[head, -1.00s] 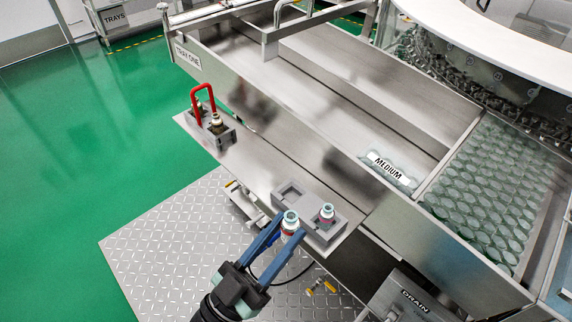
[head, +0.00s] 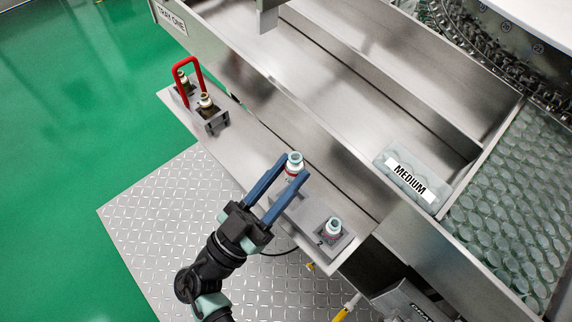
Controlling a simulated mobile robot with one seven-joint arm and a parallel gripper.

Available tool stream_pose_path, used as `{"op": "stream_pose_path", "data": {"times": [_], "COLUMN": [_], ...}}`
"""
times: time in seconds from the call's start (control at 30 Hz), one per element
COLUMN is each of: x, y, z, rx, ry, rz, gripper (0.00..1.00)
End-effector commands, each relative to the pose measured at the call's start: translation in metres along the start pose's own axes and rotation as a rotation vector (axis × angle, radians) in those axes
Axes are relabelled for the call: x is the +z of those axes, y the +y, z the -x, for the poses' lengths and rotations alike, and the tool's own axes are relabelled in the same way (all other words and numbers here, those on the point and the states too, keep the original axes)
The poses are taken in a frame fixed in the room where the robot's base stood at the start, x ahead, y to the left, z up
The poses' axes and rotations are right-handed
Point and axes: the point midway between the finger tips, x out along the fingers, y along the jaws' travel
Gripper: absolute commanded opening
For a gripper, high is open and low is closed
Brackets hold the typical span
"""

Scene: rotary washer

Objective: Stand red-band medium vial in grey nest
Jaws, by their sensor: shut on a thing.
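A clear glass vial (head: 294,161) with a pale top and a reddish band is held upright between the two blue fingers of my gripper (head: 291,173). The gripper is shut on it, near the left end of the grey nest (head: 303,221). The fingers hide much of that end of the nest, and I cannot tell whether the vial's base touches anything. A second vial (head: 333,227), also with a reddish band, stands upright in the nest's right part, beside a mark "2".
The nest sits on a narrow steel shelf (head: 247,160). Behind is a deep steel tray with a "MEDIUM" label (head: 408,179) and many glass vials (head: 510,190) at right.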

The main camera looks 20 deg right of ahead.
Motion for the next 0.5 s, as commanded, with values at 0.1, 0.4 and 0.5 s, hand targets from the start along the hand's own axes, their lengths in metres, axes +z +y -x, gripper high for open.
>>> {"op": "stream_pose_path", "data": {"times": [0.1, 0.4, 0.5], "x": [0.009, 0.030, 0.038], "y": [0.000, 0.000, 0.000], "z": [0.005, 0.016, 0.021], "rx": [-0.001, 0.000, 0.000], "ry": [0.000, 0.000, 0.000], "rz": [0.001, 0.001, 0.001], "gripper": [0.00, 0.00, 0.00]}}
